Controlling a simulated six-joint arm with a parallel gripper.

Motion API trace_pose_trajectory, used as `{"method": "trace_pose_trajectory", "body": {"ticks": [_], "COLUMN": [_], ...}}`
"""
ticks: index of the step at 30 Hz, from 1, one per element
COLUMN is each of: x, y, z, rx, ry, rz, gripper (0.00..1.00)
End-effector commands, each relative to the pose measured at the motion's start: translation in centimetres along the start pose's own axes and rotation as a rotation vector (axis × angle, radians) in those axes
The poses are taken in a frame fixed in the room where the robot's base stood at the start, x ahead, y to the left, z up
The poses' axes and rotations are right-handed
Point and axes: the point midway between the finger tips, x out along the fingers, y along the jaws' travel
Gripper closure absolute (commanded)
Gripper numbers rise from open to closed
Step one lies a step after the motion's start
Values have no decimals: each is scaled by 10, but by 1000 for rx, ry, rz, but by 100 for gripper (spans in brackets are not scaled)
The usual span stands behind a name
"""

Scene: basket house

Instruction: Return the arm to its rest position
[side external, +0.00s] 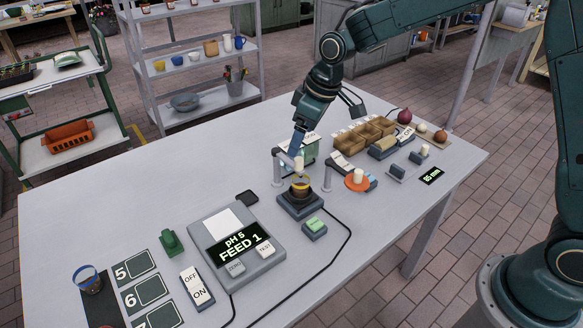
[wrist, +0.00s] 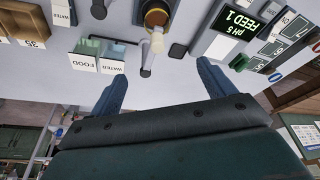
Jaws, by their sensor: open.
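My gripper (wrist: 160,92) is open, its two blue fingers spread wide apart in the wrist view with nothing between them. In the side view my gripper (side external: 297,148) points down above the table, just behind the small stand with a white cylinder. The arm reaches in from the right over the table. A cup with dark and yellow bands (side external: 300,187) sits on a dark square base in front of the gripper. The cup also shows in the wrist view (wrist: 157,14), beyond the fingertips.
The white table (side external: 95,215) holds a pH display box (side external: 237,245), an OFF/ON switch (side external: 197,287), wooden bins (side external: 375,130) and an orange disc (side external: 357,182). FOOD and WATER containers (wrist: 98,58) stand close to the gripper. A grey shelf (side external: 195,51) stands behind. The table's back left is clear.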

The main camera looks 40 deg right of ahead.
Motion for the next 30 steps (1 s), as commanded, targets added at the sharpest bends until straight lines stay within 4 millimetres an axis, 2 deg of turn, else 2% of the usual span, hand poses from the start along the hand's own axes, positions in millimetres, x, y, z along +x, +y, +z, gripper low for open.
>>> {"method": "trace_pose_trajectory", "body": {"ticks": [12, 17, 23, 30], "x": [-3, -12, -43, -95], "y": [0, 0, -2, -7], "z": [0, 2, 17, 49], "rx": [1, 10, 44, 112], "ry": [1, 6, 20, 44], "rz": [1, 6, 25, 60], "gripper": [18, 18, 18, 18]}}
